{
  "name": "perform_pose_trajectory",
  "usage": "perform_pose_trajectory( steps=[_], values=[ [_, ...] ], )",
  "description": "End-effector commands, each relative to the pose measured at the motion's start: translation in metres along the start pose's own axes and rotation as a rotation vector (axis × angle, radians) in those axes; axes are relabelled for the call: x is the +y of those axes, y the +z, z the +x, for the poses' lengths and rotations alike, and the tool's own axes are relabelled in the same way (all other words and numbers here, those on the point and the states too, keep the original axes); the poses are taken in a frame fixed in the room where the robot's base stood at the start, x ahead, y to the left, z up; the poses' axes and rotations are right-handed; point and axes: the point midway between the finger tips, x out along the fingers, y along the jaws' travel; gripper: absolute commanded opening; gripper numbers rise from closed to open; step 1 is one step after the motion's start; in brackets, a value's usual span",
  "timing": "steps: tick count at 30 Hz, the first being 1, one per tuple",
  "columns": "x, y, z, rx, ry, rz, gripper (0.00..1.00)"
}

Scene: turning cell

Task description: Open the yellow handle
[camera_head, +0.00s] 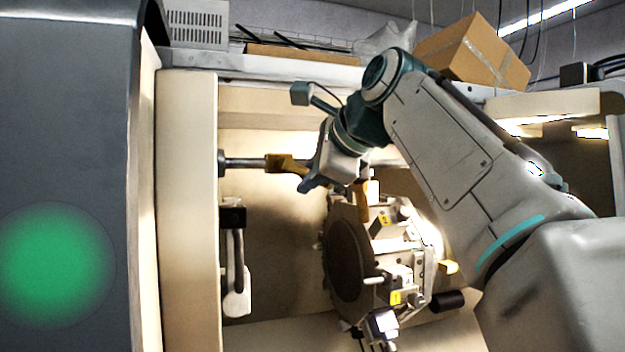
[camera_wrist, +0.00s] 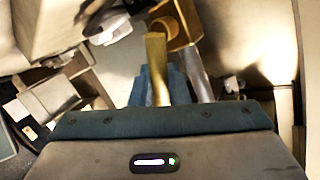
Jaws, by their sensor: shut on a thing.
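The yellow handle (camera_head: 284,163) is on a horizontal metal rod inside the machine, in the head view. In the wrist view the yellow handle (camera_wrist: 156,58) reaches down from a yellow collar around the rod, and its lower end lies between my blue-green fingers. My gripper (camera_head: 307,184) is at the right end of the handle, tilted down to the left. In the wrist view my gripper (camera_wrist: 158,82) is shut on the handle. The fingers hide part of the handle's end.
A round tool turret (camera_head: 350,255) with several tool holders stands just below my gripper. A cream door frame (camera_head: 188,200) and a dark panel with a green light (camera_head: 55,262) are on the left. A cardboard box (camera_head: 473,52) lies on top at the back right.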

Motion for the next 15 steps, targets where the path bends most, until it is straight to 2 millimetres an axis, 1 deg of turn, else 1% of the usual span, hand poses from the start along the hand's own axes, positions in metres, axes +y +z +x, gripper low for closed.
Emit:
perform_pose_trajectory(
  steps=[1, 15],
  values=[
    [-0.0028, 0.0024, -0.0018, 0.002, -0.009, -0.013, 0.00],
    [-0.0041, 0.0022, -0.0029, 0.022, -0.009, -0.040, 0.00]
  ],
)
